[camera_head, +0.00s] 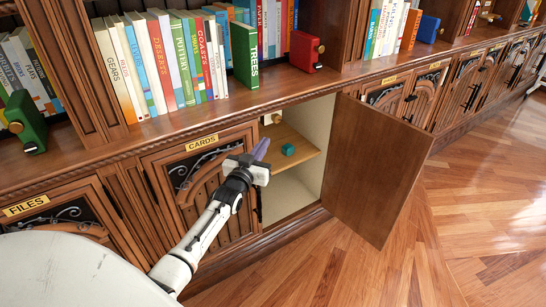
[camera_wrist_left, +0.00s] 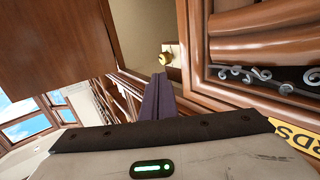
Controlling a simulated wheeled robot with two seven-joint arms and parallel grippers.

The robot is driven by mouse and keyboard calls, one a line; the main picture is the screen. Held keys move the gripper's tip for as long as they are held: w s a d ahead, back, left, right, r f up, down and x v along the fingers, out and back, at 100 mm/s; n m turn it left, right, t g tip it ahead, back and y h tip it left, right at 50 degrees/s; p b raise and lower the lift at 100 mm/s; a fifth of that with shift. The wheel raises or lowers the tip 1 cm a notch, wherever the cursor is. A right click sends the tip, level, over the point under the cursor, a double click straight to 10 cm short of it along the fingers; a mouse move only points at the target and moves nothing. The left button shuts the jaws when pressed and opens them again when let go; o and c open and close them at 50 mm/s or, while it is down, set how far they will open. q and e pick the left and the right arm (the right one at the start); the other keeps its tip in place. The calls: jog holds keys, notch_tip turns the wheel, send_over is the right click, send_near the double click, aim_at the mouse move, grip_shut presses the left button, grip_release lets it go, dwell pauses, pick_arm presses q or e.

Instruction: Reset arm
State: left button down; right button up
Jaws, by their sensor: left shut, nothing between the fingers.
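My left gripper (camera_head: 261,150) is in front of the bookcase's lower cupboards, at the left side of an open compartment. Its purple fingers (camera_wrist_left: 158,97) are together with nothing between them. The cupboard door (camera_head: 374,168) stands swung open to the right, and it fills the upper left of the left wrist view (camera_wrist_left: 55,45). A small teal block (camera_head: 288,149) sits on the shelf inside the compartment, apart from the gripper. My right gripper is not in view.
The closed CARDS door (camera_head: 195,175) is just left of the gripper. Books line the shelf above, with a green TREES book (camera_head: 245,55) and a red box (camera_head: 305,51) near the ledge edge. The wooden floor (camera_head: 480,220) at right is clear.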

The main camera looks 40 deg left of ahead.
pick_arm(q)
jog(key=s+d+p, duration=0.3)
jog(key=d+p, duration=0.1)
jog(key=d, duration=0.6)
jog(key=shift+s, duration=0.2)
